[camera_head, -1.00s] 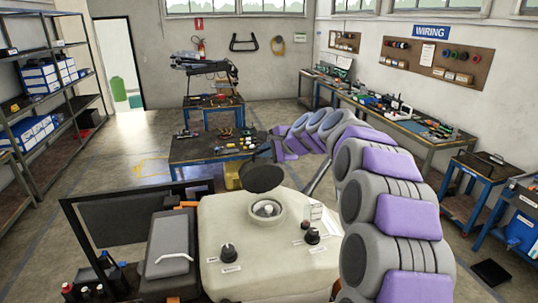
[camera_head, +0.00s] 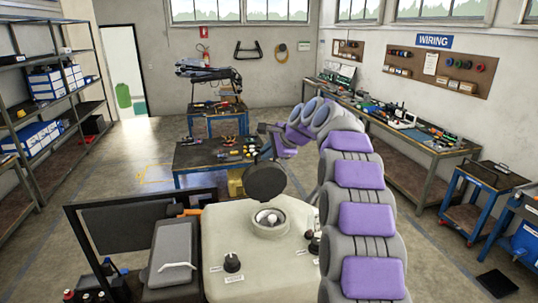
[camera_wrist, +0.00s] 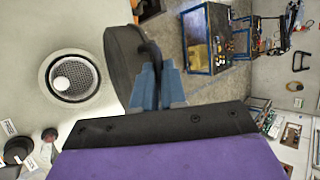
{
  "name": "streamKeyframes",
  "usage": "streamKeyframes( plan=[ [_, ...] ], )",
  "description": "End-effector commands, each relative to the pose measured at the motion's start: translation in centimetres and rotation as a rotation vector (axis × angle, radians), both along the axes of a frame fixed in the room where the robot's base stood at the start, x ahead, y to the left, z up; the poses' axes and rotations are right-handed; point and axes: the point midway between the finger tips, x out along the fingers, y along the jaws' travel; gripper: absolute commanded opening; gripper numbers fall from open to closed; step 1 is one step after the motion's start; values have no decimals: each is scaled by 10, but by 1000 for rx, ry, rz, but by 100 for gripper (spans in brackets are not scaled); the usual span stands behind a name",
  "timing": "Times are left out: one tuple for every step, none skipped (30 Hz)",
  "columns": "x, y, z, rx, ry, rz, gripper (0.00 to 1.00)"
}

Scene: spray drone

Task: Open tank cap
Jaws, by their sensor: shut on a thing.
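The cream tank (camera_head: 230,262) stands in front of me, with a round ringed opening (camera_head: 268,222) on its top. The opening is uncovered and shows a mesh strainer with a white ball in the wrist view (camera_wrist: 72,77). The dark round tank cap (camera_head: 266,183) stands tilted up beyond the opening; it also shows in the wrist view (camera_wrist: 125,62). My gripper (camera_wrist: 157,75) is shut on the cap at its rim side, with its blue fingers against it. In the head view the fingers are mostly hidden behind the cap.
Dark knobs (camera_head: 232,262) sit on the tank top beside the opening. A grey box with a handle (camera_head: 174,252) is left of the tank. A work table (camera_head: 195,160) with tools stands beyond. My arm covers the tank's right side.

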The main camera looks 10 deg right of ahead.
Motion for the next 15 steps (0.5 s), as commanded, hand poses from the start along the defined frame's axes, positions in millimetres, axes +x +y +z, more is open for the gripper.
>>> streamKeyframes(
  plan=[
    [2,0,3,-3,-1,1,0],
    [3,0,3,-2,5,1,0],
    [4,0,3,-3,11,2,0],
    [5,0,3,-3,14,2,0],
    [5,0,4,-3,17,2,0],
    [6,-1,3,-3,22,0,0],
    [7,-1,3,-3,25,0,0],
    [8,-1,3,-2,28,1,0],
    [9,-1,3,-3,32,1,0],
    [9,-1,3,-2,36,1,0],
    [9,-1,4,-3,38,1,0],
    [10,-1,4,-3,40,2,0],
    [10,-1,5,-3,42,2,0],
    [10,-1,5,-3,43,1,0],
    [11,-1,5,-3,45,1,0]
  ],
)
